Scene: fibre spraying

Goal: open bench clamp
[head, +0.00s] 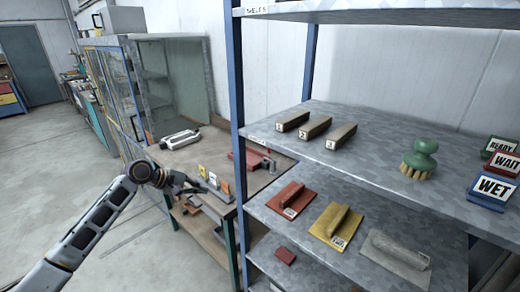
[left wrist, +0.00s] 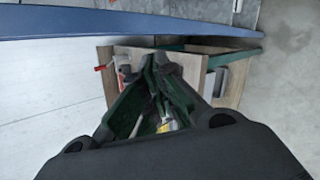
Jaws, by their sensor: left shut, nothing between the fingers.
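The wooden workbench (head: 185,155) stands left of the shelf rack. A red and grey piece (head: 250,160) at its right end, partly behind the rack post, looks like the bench clamp; I cannot tell how its jaws stand. My left gripper (head: 190,187) is over the bench's front edge, left of that piece and apart from it. In the left wrist view my left gripper (left wrist: 148,62) has its dark green fingers together at the tips, with nothing held. A small red handle (left wrist: 102,67) shows left of the fingertips there. My right gripper is not in view.
A blue-post rack (head: 238,130) stands close on the right. Its shelves hold wooden blocks (head: 313,128), a green brush (head: 420,160), trowels (head: 335,222) and signs (head: 492,187). A white device (head: 180,139) and upright cards (head: 214,181) are on the bench. Open floor (head: 50,150) lies left.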

